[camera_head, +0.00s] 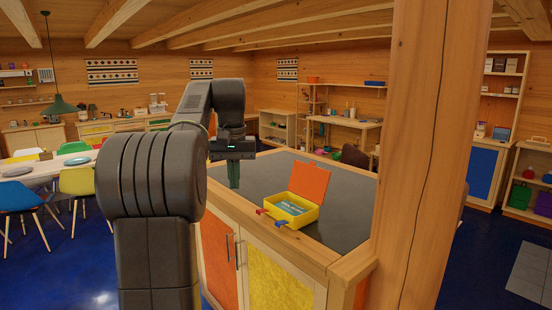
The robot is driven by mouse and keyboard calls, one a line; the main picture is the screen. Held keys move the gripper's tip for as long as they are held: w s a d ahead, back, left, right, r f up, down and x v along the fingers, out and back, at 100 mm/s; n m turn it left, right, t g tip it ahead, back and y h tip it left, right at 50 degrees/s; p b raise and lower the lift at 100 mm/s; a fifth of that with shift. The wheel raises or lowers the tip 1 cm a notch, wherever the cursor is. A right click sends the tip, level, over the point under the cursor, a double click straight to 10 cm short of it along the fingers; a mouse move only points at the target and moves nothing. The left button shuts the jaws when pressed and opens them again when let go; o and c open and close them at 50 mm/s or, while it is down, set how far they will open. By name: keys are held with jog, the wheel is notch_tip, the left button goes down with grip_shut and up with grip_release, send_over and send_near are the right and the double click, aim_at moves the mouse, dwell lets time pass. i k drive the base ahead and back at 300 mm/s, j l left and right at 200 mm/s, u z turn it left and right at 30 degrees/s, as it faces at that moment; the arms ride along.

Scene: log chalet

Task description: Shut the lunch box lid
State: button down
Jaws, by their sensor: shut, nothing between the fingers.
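A yellow lunch box (313,212) stands on the dark top of a wooden cabinet, near its front edge. Its orange lid (309,181) is open and stands up, tilted, at the back of the box. Something pale blue (291,207) shows inside. A red tab and a blue tab stick out at the front of the box. My gripper (234,184) points down over the cabinet top, to the left of the box and apart from it. Its fingers are shut and hold nothing.
The cabinet top (345,215) is otherwise clear around the box. A thick wooden post (432,150) rises right of the cabinet. A dining table (40,172) with colourful chairs stands at the left. Shelves and a desk line the far wall.

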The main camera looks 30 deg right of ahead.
aim_at(309, 182)
jog(key=i+z, duration=0.15)
jog(key=i, duration=0.35)
jog(key=i+j+z, duration=0.1)
jog(key=i, duration=0.35)
jog(key=i+j+z, duration=0.15)
jog(key=i, duration=0.35)
jog(key=i+l+z, duration=0.15)
jog(key=i+z, duration=0.15)
jog(key=z, duration=0.15)
jog(key=i+z, duration=0.65)
jog(key=z, duration=0.25)
